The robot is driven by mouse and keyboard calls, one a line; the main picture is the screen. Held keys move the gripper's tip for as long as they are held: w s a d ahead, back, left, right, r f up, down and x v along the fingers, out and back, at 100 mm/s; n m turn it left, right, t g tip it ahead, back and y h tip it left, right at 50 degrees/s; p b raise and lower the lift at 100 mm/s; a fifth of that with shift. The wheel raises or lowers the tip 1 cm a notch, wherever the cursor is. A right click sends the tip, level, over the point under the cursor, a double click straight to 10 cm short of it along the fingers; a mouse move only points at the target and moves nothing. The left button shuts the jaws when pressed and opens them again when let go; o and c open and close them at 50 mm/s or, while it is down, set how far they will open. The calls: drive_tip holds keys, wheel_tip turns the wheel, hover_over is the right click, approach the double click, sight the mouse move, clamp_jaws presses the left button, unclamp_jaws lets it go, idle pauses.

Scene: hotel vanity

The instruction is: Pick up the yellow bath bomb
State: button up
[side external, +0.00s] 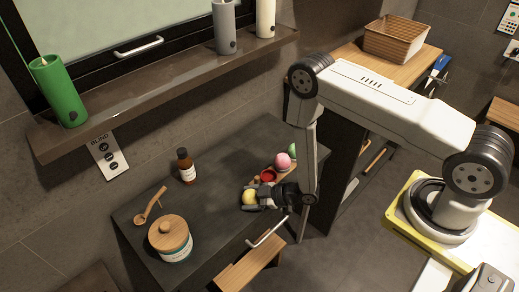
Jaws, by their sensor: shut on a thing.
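The yellow bath bomb (250,197) is a small pale yellow ball at the right part of the dark vanity top (215,215). My gripper (251,198) is shut on it, reaching in from the right. The jaws hide part of the ball. I cannot tell whether the ball touches the surface or is slightly above it.
Close behind my gripper are a red item (267,175), a pink ball (283,160) and a partly hidden green ball (292,150). Candles stand on the shelf (160,87).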

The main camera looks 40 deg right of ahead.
sight(250, 193)
drive_tip(key=shift+r, duration=0.15)
drive_tip(key=shift+r, duration=4.85)
